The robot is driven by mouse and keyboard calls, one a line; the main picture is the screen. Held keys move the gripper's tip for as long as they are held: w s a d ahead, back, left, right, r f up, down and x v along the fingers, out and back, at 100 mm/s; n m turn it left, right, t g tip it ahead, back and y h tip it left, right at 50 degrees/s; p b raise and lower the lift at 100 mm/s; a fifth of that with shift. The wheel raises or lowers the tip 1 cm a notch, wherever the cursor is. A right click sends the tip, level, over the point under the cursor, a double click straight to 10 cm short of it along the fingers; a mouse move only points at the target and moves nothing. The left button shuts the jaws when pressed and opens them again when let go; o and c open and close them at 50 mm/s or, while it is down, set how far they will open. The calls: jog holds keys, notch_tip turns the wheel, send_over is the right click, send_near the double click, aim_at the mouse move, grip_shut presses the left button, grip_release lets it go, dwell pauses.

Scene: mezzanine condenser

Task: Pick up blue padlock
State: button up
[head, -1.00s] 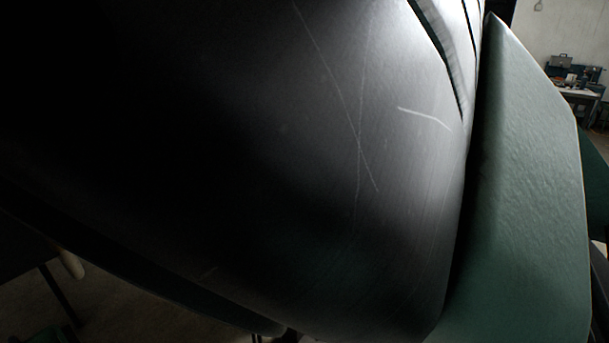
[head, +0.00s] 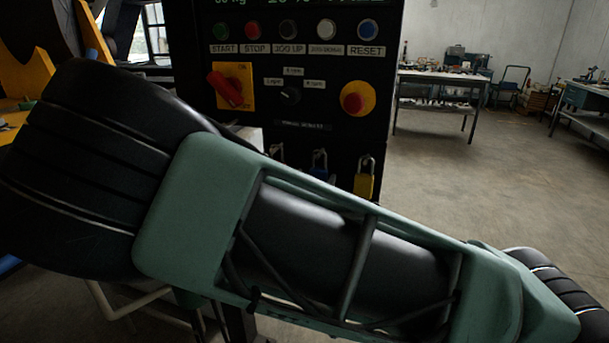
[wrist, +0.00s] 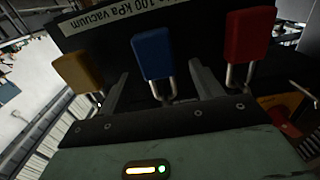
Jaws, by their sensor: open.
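The blue padlock (wrist: 153,52) is in the middle of the wrist view, its shackle pointing down in the picture. In the head view the blue padlock (head: 320,172) hangs low on the black control panel, its lower part hidden by my arm. My gripper (wrist: 160,72) is open in the wrist view, with one finger on each side of the blue padlock. I cannot tell whether either finger touches it. In the head view my gripper is not seen.
A yellow padlock (wrist: 78,72) and a red padlock (wrist: 250,38) flank the blue one closely. The black panel (head: 325,135) carries buttons and a red rotary switch (head: 225,90). A workbench (head: 440,78) stands behind on the right. The floor (head: 500,170) there is clear.

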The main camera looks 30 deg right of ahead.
aim_at(318, 168)
jog(key=shift+p+x, duration=0.35)
jog(key=shift+x, duration=1.6)
jog(key=shift+s, duration=0.1)
jog(key=c, duration=1.1)
jog(key=shift+r, duration=0.1)
jog(key=shift+c, duration=0.2)
jog(key=shift+r, duration=0.1)
jog(key=shift+a+r+p, duration=0.1)
jog(key=shift+r+p, duration=0.75)
jog(key=shift+p, duration=0.05)
jog(key=p+v, duration=0.4)
jog(key=v, duration=1.3)
jog(key=shift+s+a+f+p, duration=0.2)
jog(key=shift+s+a+p, duration=0.05)
jog(key=shift+s+p, duration=0.1)
jog(key=shift+r, duration=0.1)
jog(key=shift+r+p, duration=0.75)
jog(key=shift+p, duration=0.05)
